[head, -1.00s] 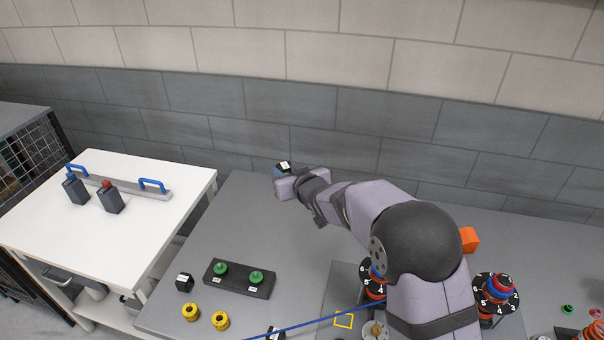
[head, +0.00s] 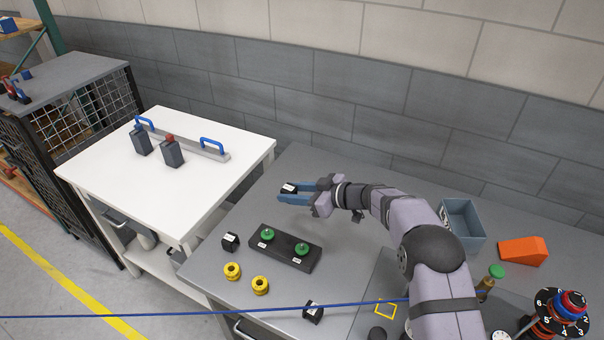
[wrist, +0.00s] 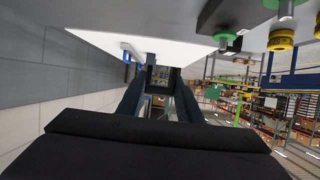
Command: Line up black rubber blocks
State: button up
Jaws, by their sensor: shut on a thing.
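A black block (head: 289,188) with a white label sits between the blue fingers of my gripper (head: 286,193), which is shut on it. The gripper is behind the dark fixture bar (head: 262,252), to its upper side in the head view, apart from it. A second black block (head: 230,242) with a white label stands just left of the bar. A third black block (head: 313,312) lies near the table's front edge, partly crossed by a blue line. In the wrist view the dark fingers (wrist: 158,98) reach forward; the held block is hard to make out between them.
The bar carries two green knobs (head: 267,234). Two yellow rings (head: 232,271) stand in front. A grey-blue bin (head: 463,225), an orange wedge (head: 523,251) and a numbered dial stack (head: 560,313) are at right. A white table (head: 180,190) adjoins at left.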

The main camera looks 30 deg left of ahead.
aim_at(297, 225)
jog(key=f, duration=0.3)
jog(key=shift+w+d+n+g, duration=0.2)
jog(key=shift+d+n+g, duration=0.1)
jog(key=shift+d+g, duration=0.1)
jog(key=shift+f+b, duration=0.1)
jog(key=shift+b, duration=0.2)
jog(key=shift+f+b, duration=2.45)
jog(key=shift+f, duration=0.8)
jog(key=shift+f+b, duration=0.5)
jog(key=shift+f, duration=0.15)
jog(key=o, duration=1.1)
jog(key=shift+d, duration=0.15)
